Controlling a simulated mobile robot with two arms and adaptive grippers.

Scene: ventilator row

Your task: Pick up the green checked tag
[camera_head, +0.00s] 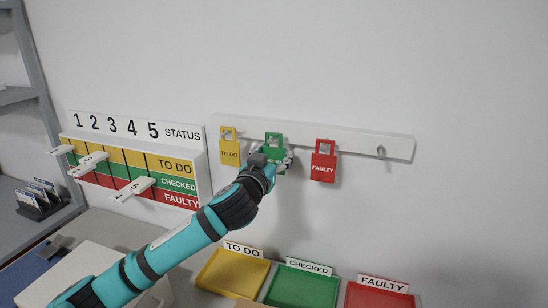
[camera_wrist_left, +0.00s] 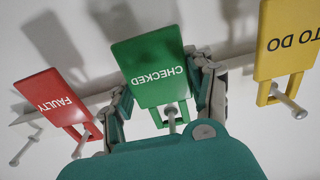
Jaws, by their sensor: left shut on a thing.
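The green checked tag (camera_head: 274,140) hangs on the middle of the white rail, partly hidden behind my left gripper (camera_head: 272,158). In the left wrist view the green tag (camera_wrist_left: 152,68) shows its word upside down, with a peg through its loop. My left gripper (camera_wrist_left: 162,100) has one finger on each side of the tag and is shut on it. The tag is still at its peg. My right gripper is not in view.
A yellow to-do tag (camera_head: 229,152) hangs close on the left and a red faulty tag (camera_head: 323,165) on the right. The rail (camera_head: 360,140) has a bare hook (camera_head: 381,151). Below are yellow (camera_head: 232,272), green (camera_head: 302,289) and red (camera_head: 378,298) trays. A status board (camera_head: 140,128) is at left.

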